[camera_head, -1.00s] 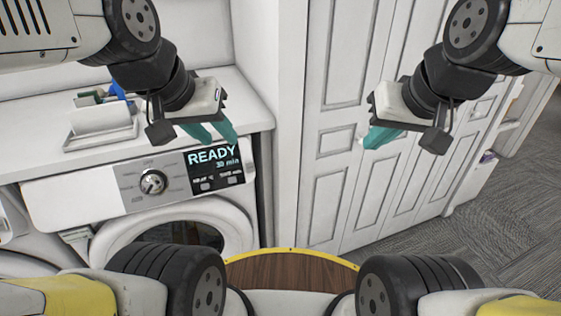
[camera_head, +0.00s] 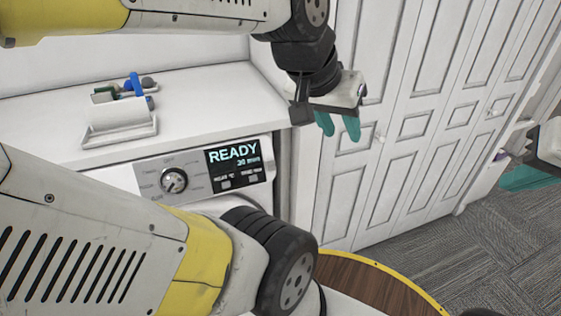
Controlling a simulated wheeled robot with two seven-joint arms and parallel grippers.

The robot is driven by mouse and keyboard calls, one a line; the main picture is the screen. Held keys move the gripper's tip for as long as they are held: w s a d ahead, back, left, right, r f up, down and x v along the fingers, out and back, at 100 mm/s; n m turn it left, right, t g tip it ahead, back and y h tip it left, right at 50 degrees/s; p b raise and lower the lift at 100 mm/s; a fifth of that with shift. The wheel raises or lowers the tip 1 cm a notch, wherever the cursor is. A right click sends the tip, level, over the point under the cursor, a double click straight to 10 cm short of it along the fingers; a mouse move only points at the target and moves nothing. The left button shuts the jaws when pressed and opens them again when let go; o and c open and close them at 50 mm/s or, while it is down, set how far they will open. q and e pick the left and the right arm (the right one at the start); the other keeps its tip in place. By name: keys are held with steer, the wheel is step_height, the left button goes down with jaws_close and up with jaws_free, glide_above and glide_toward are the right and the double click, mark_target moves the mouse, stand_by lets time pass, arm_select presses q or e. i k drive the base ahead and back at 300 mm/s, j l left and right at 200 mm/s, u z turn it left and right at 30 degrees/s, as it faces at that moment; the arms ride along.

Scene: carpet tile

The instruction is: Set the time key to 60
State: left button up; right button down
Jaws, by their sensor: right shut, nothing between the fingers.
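The white washer-like machine has a black display (camera_head: 232,165) reading "READY" and, in small blurry digits, what looks like 30 min. Below it are two small keys: a left one (camera_head: 226,184) with a heat-like label and the time key (camera_head: 253,179) at right. A round silver knob (camera_head: 173,181) is left of the display. My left gripper (camera_head: 338,128) appears open and empty, its teal fingers apart, up and to the right of the display. My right gripper (camera_head: 535,177) is shut and partly cut off at the right edge, far from the panel.
A white counter (camera_head: 215,105) above the machine holds a tray (camera_head: 122,133) with a white roll and small items. White panelled doors (camera_head: 415,110) stand to the right. Grey carpet (camera_head: 480,235) lies at lower right. My own arm covers the lower left.

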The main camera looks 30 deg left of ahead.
mark_target(254, 178)
steer(key=k+j, duration=0.65)
steer(key=j, duration=0.15)
steer(key=i+l, duration=0.1)
steer(key=l, duration=0.5)
steer(key=i, duration=0.05)
